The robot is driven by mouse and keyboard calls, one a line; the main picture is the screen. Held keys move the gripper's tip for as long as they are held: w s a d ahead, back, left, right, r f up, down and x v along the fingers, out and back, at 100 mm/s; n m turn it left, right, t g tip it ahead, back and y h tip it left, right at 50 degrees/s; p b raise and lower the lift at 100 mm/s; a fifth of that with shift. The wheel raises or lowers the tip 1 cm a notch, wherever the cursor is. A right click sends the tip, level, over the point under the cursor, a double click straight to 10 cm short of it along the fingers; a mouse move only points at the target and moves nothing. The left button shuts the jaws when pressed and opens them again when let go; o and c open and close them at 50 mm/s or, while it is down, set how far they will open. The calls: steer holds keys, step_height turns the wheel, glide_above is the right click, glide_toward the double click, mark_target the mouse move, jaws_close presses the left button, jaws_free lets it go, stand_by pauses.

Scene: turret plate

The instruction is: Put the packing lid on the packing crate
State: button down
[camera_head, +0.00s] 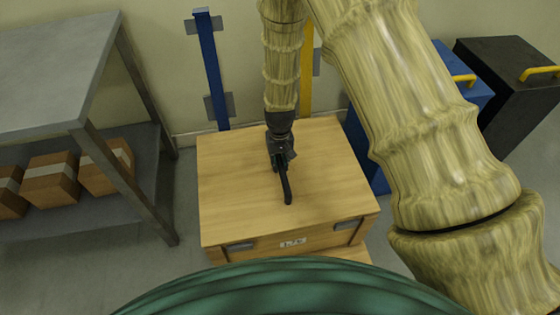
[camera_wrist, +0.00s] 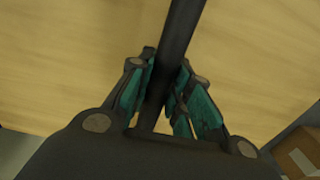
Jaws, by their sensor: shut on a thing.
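The packing lid (camera_head: 236,190) is a broad, flat panel of pale wood in the middle of the head view. It lies over the packing crate, whose wooden front (camera_head: 268,250) shows a label and dark metal fittings below the lid's near edge. My gripper (camera_head: 281,158) is above the lid's middle, shut on its dark bar handle (camera_head: 287,187). In the wrist view the bar (camera_wrist: 178,45) runs between my fingers (camera_wrist: 160,95), with the lid's wood (camera_wrist: 70,60) behind. I cannot tell whether the lid rests fully on the crate. My green body hides the crate's lower front.
A grey metal shelf (camera_head: 50,60) with several cardboard boxes (camera_head: 52,180) stands at left. Blue (camera_head: 210,70) and yellow (camera_head: 306,75) posts stand at the wall behind. A blue bin (camera_head: 465,90) and a black bin (camera_head: 500,60) stand at right. Floor is clear between shelf and crate.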

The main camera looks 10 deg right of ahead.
steer(key=shift+f, duration=0.35)
stand_by(0.6)
steer(key=c, duration=1.2)
jaws_free()
steer(key=shift+c, duration=0.2)
steer(key=shift+f, duration=0.1)
step_height(320, 180, up, 12)
